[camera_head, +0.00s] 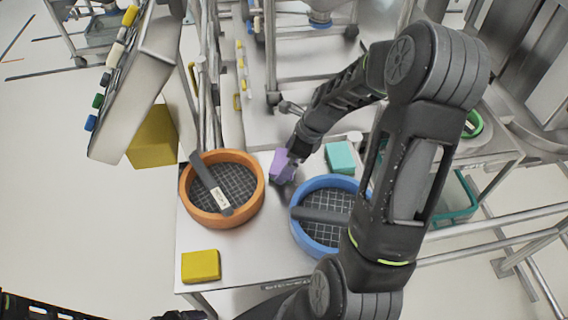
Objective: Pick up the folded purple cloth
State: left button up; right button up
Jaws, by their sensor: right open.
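The folded purple cloth (281,168) lies on the metal table between the orange round sieve and the blue round sieve. My right arm reaches in from the right, and its gripper (293,160) is at the cloth's upper right side, partly covering it. The gripper is small and dark here, and I cannot tell whether the fingers touch the cloth. Of my left arm, only dark parts show at the bottom left edge; its gripper cannot be made out.
The orange sieve (256,205) and blue sieve (297,240) each have a dark bar across them. A teal folded cloth (340,157) lies right of the purple one. A yellow cloth (201,266) lies at the table's front left. A rail stands behind.

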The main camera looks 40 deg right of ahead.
aim_at(286, 162)
jog(key=shift+w+a+f, duration=0.1)
jog(key=shift+f, duration=0.25)
dwell(0.3)
jog(key=c, duration=1.2)
notch_tip(286, 162, up, 10)
jog(key=shift+r, duration=0.1)
jog(key=shift+c, duration=0.2)
dwell(0.6)
